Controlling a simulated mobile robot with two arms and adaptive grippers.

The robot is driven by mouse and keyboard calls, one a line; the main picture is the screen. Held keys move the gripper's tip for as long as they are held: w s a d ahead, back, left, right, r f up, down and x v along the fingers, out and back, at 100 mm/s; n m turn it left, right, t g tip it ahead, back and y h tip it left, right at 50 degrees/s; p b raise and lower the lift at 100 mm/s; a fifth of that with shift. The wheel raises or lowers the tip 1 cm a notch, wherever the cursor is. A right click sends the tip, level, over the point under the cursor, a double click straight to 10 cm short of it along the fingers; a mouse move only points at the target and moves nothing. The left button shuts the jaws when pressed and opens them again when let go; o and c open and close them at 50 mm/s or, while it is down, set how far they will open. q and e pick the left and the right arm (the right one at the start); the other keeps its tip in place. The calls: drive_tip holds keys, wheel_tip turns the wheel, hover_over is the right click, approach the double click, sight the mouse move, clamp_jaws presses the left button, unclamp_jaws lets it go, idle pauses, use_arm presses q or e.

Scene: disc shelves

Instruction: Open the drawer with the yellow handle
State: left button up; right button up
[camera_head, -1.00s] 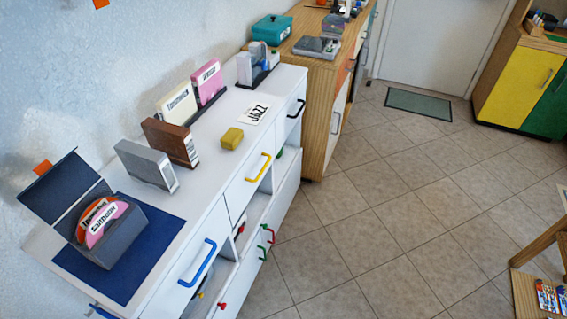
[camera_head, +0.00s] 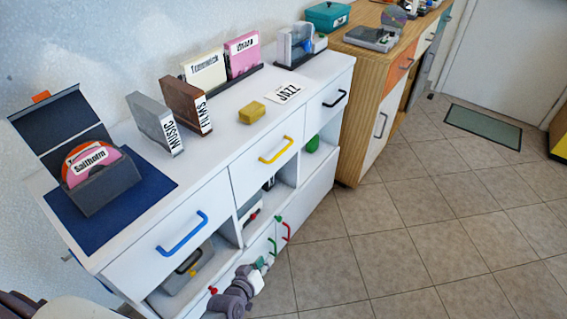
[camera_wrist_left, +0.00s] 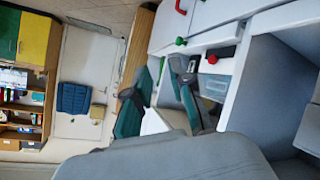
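The yellow handle (camera_head: 276,150) is a bar on the middle top drawer (camera_head: 250,176) of the white cabinet. That drawer looks shut, flush with its neighbours. My left gripper (camera_head: 262,264) is low in front of the cabinet, below the yellow handle and apart from it, near the green and red handles. In the left wrist view its two teal-and-grey fingers (camera_wrist_left: 158,78) are spread with nothing seen between them. The yellow handle does not show in the wrist view. My right gripper is not in view.
The blue-handled drawer (camera_head: 182,234) and black-handled drawer (camera_head: 335,98) flank the middle one. A red handle (camera_head: 283,229) and open shelves lie below. Disc cases and a yellow block (camera_head: 252,112) stand on top. The tiled floor (camera_head: 400,235) right of the cabinet is clear.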

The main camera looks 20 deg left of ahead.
use_arm(q)
drive_tip(key=w+r+n+t+b, duration=0.45)
drive_tip(key=w+r, duration=0.35)
drive_tip(key=r, duration=0.4)
drive_tip(key=n+t+y+b, duration=0.1)
drive_tip(key=n+t+b, duration=0.1)
drive_tip(key=n+t, duration=0.15)
approach(282, 150)
drive_tip(key=shift+m, duration=0.5)
drive_tip(key=w, duration=0.6)
drive_tip(key=w+r+b, duration=0.1)
drive_tip(key=w, duration=0.2)
drive_tip(key=shift+w+d, duration=0.1)
drive_tip(key=shift+d, duration=0.05)
drive_tip(key=shift+w+r, duration=0.15)
drive_tip(key=shift+w, duration=0.15)
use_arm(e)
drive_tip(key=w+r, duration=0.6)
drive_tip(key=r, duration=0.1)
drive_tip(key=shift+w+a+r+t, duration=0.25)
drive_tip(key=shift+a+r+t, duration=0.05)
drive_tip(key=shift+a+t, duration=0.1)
use_arm(q)
drive_tip(key=shift+c, duration=0.4)
clamp_jaws()
